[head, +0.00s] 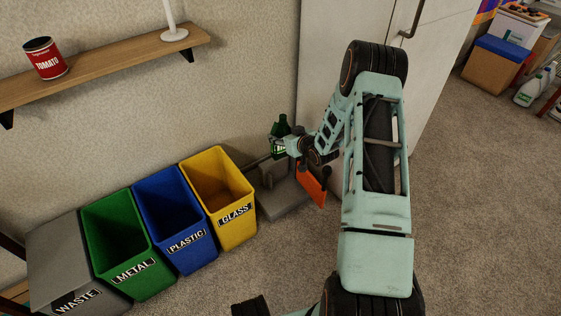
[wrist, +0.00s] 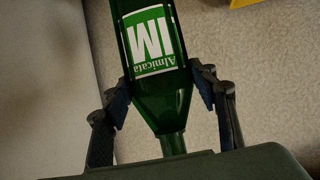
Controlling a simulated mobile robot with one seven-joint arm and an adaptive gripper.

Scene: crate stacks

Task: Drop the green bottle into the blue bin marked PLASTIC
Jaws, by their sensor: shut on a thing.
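In the head view the bottle (head: 280,128) shows small beside my gripper (head: 284,145), in front of the wall and to the right of the bins. The blue bin marked PLASTIC (head: 185,243) stands on the floor between the green and yellow bins, to the left of and apart from the bottle. Its visible inside looks empty.
Beside it stand the yellow GLASS bin (head: 237,217), the green METAL bin (head: 133,272) and the grey lidded WASTE bin (head: 65,250). A grey object with an orange panel (head: 311,186) is under my gripper. A shelf (head: 120,65) with a tomato can (head: 45,58) hangs above the bins.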

